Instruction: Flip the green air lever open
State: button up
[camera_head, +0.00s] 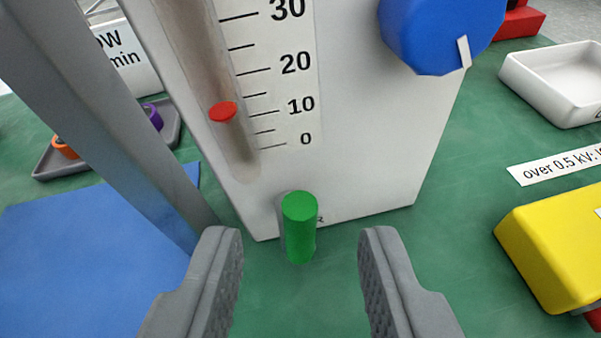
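The green air lever (300,228) is a short green cylinder at the foot of the white flow meter panel (370,150). It appears to point down and toward the camera, and it partly covers a label on the panel. My gripper (300,255) is open, with one grey finger to the left of the lever and the other to the right. A red float (223,112) sits in the clear tube, near the 10 mark.
A blue knob (440,32) is on the panel's upper right. A grey post (110,120) slants across the left, near a blue mat (90,250). A yellow block (555,245) and white tray (555,80) stand at right. Green bench between panel and block is clear.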

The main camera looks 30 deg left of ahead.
aim_at(298, 221)
jog(key=shift+x, duration=1.6)
grip_shut()
